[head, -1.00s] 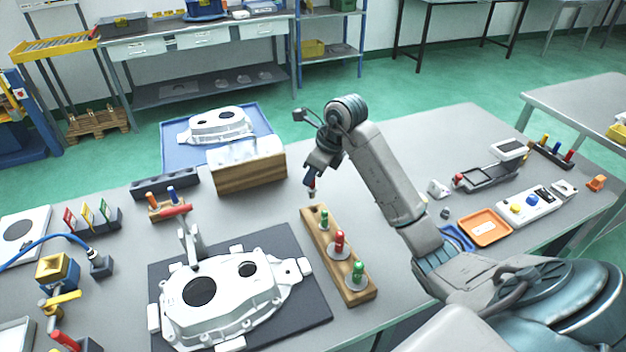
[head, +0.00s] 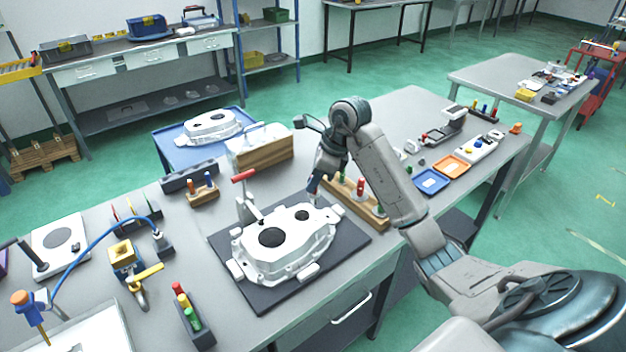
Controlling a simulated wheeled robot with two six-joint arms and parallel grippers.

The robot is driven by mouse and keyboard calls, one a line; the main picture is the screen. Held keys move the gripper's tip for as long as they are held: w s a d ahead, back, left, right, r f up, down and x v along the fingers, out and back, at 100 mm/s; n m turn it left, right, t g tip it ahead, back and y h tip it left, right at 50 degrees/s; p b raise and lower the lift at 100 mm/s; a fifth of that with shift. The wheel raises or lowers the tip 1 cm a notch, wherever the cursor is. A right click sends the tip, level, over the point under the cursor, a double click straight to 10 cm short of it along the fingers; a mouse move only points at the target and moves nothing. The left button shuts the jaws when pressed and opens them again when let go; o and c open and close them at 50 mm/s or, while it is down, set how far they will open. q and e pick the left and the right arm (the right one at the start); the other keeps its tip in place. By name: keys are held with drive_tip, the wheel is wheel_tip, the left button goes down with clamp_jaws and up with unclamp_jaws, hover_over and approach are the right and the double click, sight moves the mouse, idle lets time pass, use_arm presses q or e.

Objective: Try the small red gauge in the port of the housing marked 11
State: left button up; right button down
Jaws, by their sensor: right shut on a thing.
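A white cast housing (head: 284,240) with two dark round openings lies on a dark mat (head: 350,241). I cannot read a number on it. My right gripper (head: 313,186) points down just above the far right end of this housing. It is shut on a small gauge, mostly hidden by the fingers; its grey lower end (head: 313,197) points down close to the casting. I cannot tell whether it touches. A second white housing (head: 212,125) lies on a blue cart at the back. My left gripper is not in view.
A wooden gauge block (head: 374,216) with red and green gauges stands right of the housing, partly behind my right arm. A wooden block (head: 262,155) stands behind. Blue (head: 431,181) and orange (head: 451,166) trays lie right.

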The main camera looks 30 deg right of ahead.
sight(316, 203)
drive_tip(key=shift+s, duration=0.1)
drive_tip(key=shift+d+f, duration=0.25)
drive_tip(key=shift+d, duration=0.15)
drive_tip(key=shift+a+f+b, duration=0.1)
drive_tip(key=shift+a+b, duration=0.1)
drive_tip(key=shift+b, duration=0.25)
drive_tip(key=shift+f+b, duration=0.3)
drive_tip(key=shift+f, duration=0.05)
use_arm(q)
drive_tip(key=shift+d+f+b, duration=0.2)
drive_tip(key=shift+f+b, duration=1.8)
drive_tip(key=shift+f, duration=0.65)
use_arm(e)
drive_tip(key=shift+d+f, duration=0.1)
drive_tip(key=shift+f, duration=2.3)
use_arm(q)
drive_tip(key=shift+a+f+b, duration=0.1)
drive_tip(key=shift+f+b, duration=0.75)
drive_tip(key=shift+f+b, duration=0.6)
use_arm(e)
drive_tip(key=shift+f, duration=0.75)
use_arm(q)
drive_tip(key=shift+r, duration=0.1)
use_arm(e)
drive_tip(key=shift+r, duration=0.15)
